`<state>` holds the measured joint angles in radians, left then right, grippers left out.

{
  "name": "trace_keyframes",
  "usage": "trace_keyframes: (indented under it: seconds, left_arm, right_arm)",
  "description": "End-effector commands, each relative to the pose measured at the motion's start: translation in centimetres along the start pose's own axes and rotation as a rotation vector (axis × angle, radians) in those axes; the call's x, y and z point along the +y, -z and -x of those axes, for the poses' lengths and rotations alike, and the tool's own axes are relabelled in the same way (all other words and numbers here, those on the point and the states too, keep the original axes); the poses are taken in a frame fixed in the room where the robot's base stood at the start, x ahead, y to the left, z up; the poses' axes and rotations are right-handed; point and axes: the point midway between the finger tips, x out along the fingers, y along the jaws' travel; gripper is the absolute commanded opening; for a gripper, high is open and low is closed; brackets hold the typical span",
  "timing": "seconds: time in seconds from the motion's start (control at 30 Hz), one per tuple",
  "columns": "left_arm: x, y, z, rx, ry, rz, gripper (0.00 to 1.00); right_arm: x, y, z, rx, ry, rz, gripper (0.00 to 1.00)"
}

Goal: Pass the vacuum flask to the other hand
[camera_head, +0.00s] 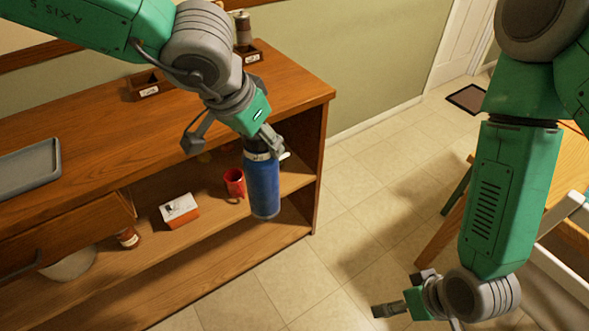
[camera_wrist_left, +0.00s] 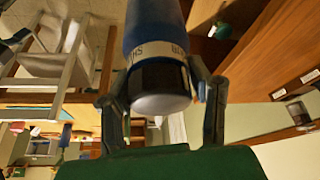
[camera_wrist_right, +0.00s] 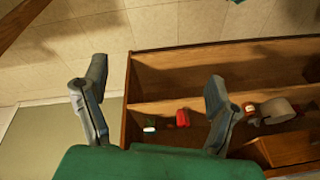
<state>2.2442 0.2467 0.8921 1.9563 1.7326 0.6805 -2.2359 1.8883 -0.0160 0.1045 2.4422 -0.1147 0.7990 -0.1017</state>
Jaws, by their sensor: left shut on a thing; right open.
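The vacuum flask (camera_head: 263,188) is a blue cylinder with a pale band near its cap end. My left gripper (camera_head: 262,148) is shut on it near the band and holds it in the air in front of the wooden shelf unit. In the left wrist view the flask (camera_wrist_left: 155,30) sits between the two fingers (camera_wrist_left: 160,90), its dark cap with a pale end facing the camera. My right gripper (camera_head: 400,295) is low at the right, apart from the flask. In the right wrist view its fingers (camera_wrist_right: 158,90) are spread wide with nothing between them.
The shelf unit (camera_head: 100,112) has a grey tray (camera_head: 30,172) on top, and a red mug (camera_head: 234,182) and a white-and-orange box (camera_head: 179,211) on a shelf below. A wooden table (camera_head: 575,150) and pale chair (camera_head: 565,215) stand at the right. Tiled floor (camera_head: 310,275) lies open between.

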Motion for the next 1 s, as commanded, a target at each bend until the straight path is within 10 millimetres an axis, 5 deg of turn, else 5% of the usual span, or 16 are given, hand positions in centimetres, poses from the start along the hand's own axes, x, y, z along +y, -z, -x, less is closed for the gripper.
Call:
trace_keyframes:
  seconds: [0.2, 0.4, 0.7, 1.0]
  left_arm:
    - [0.0, 0.1, 0.1, 0.003, 0.000, 0.001, 0.00]
    - [0.0, 0.1, 0.1, 0.003, 0.000, 0.001, 0.00]
    - [0.0, 0.1, 0.1, 0.003, 0.000, 0.001, 0.00]
    - [0.0, 0.1, 0.1, 0.003, 0.000, 0.002, 0.00]
  right_arm:
    - [-7.0, 10.7, 3.8, 0.325, 0.183, 0.238, 0.80]
    - [-12.8, 17.9, 9.4, 0.603, 0.295, 0.434, 0.80]
    - [-17.0, 22.0, 14.7, 0.817, 0.360, 0.576, 0.80]
    - [-18.9, 24.1, 12.9, 0.829, 0.365, 0.587, 0.80]
